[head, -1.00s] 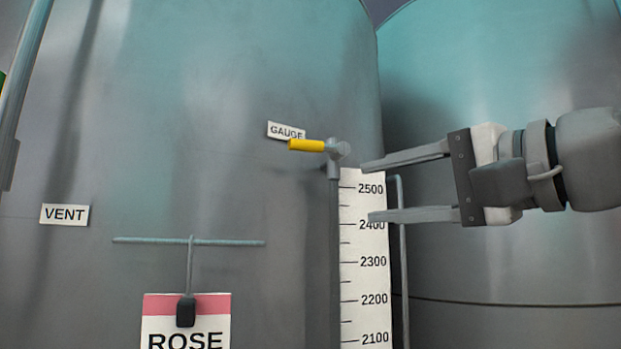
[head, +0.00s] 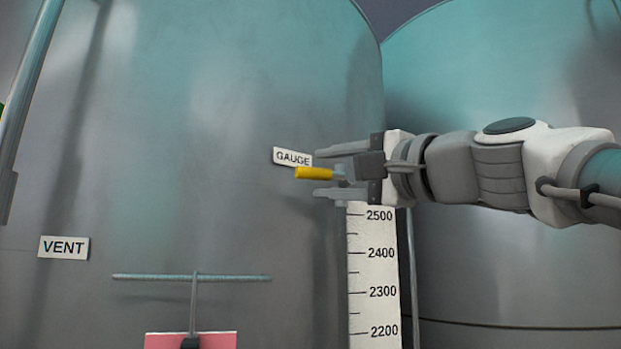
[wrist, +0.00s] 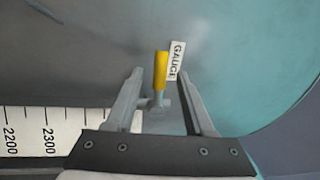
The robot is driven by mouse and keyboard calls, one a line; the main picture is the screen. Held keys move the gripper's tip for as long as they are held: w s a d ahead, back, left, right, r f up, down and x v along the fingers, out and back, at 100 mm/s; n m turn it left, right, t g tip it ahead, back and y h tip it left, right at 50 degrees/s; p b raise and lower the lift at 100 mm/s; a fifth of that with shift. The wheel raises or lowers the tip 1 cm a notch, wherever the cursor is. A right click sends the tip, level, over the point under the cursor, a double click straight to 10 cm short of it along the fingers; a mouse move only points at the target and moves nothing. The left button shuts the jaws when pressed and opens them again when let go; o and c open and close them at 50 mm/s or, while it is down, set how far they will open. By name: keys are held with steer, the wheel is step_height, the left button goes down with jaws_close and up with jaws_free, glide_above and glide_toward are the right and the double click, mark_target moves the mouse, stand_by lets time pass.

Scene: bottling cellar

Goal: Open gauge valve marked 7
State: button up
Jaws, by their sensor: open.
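The gauge valve has a yellow lever handle (head: 315,173) that points left, level, from its grey body at the top of the sight gauge. In the wrist view the yellow handle (wrist: 161,71) and the grey valve body (wrist: 157,104) lie between my two fingers. My gripper (head: 318,174) is open around the valve, one finger above the handle and one below, with gaps on both sides. In the head view my gripper hides most of the valve body. A GAUGE label (head: 292,157) is on the tank just behind the handle. No number 7 is visible.
A white scale (head: 374,270) with level marks runs down below the valve. A VENT label (head: 63,247), a thin horizontal bar (head: 190,277) and a pink-topped sign (head: 215,341) are on the tank to the left. A second tank (head: 500,270) stands at right.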

mark_target(319, 174)
steer(key=shift+p+x, duration=0.35)
steer(key=shift+x, duration=1.65)
jaws_close()
